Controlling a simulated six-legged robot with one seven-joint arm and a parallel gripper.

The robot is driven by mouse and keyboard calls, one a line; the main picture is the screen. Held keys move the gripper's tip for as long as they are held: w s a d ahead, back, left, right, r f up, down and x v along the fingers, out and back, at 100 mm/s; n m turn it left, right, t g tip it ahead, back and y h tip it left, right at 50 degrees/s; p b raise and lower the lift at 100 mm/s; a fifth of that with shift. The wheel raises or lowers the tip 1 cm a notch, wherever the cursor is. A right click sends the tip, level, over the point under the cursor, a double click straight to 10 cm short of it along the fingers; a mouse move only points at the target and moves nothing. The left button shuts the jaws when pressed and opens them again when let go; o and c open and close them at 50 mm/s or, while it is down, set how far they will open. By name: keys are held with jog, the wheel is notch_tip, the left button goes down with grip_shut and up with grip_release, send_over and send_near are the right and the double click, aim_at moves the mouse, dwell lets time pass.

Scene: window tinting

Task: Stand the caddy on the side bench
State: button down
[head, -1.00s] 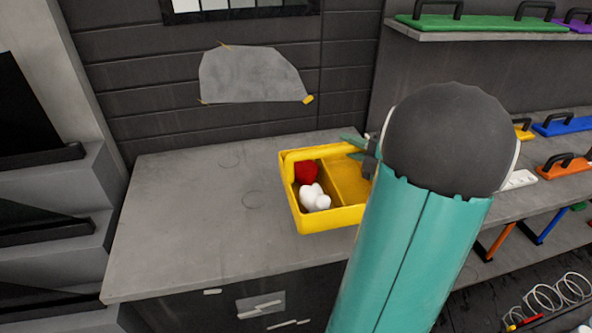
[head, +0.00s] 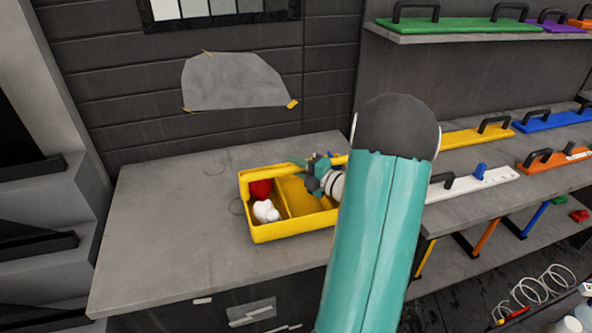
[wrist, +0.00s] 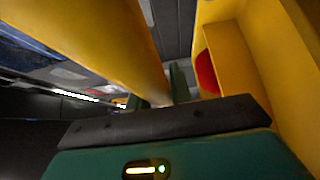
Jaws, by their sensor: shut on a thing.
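The yellow caddy (head: 290,230) is at the right part of the grey side bench (head: 165,215) in the head view. It looks level, and its underside appears at or close to the bench top; I cannot tell whether it touches. A red item (head: 261,188) and white round items (head: 266,211) lie in its left compartment. My gripper (head: 308,168) is at the caddy's far right, shut on its yellow handle bar. In the wrist view the bar (wrist: 95,40) runs between the fingers (wrist: 160,95). My arm hides the caddy's right end.
The bench top left of the caddy is bare. A grey sheet (head: 235,82) hangs on the wall behind. Shelves at the right hold green (head: 455,25), yellow (head: 465,137), blue and orange handled tools. Drawers (head: 250,312) are under the bench front.

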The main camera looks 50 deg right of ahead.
jog(key=shift+f, duration=0.65)
jog(key=c, duration=1.3)
grip_release()
jog(key=shift+f, duration=0.2)
jog(key=shift+o, duration=0.2)
jog(key=shift+r, duration=0.1)
